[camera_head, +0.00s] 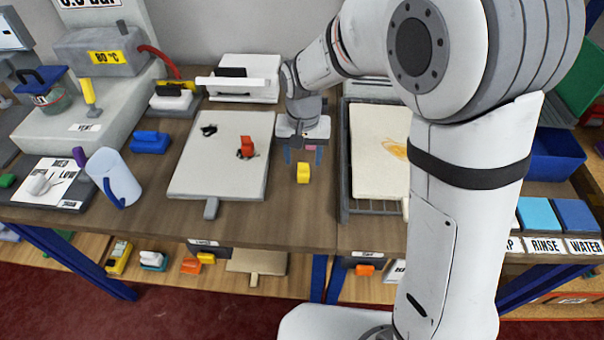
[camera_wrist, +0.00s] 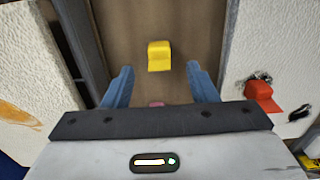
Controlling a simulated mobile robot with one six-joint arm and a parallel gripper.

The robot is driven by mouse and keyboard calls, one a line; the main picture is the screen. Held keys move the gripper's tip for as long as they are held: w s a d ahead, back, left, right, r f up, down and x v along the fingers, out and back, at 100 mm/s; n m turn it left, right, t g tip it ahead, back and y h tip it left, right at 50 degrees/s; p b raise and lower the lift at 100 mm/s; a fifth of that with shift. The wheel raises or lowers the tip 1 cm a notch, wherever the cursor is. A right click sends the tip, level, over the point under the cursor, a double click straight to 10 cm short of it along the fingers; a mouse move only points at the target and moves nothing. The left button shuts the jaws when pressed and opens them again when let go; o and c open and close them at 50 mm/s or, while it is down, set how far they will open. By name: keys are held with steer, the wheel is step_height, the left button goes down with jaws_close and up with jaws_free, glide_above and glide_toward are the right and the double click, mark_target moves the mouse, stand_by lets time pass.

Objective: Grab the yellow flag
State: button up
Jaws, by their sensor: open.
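The yellow flag (camera_head: 303,173) is a small yellow block-like piece on the brown wooden table, between two pale boards. In the wrist view the yellow flag (camera_wrist: 159,55) lies ahead of my fingertips, roughly centred between them. My gripper (camera_head: 303,155) is above the table, just behind the flag in the head view. Its two blue fingers are apart, and in the wrist view my gripper (camera_wrist: 160,80) has nothing between its fingertips. A small pink thing (camera_wrist: 156,103) shows partly, close to the gripper's body.
A pale board (camera_head: 215,165) with a red piece (camera_head: 246,147) and dark marks lies left. A pale board (camera_head: 378,160) with an orange stain lies in a grey tray (camera_head: 346,190) at right.

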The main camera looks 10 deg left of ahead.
mark_target(303, 171)
step_height(303, 171, down, 6)
steer(key=shift+w+r+p, duration=0.1)
steer(key=shift+r+p, duration=0.15)
steer(key=shift+p, duration=0.05)
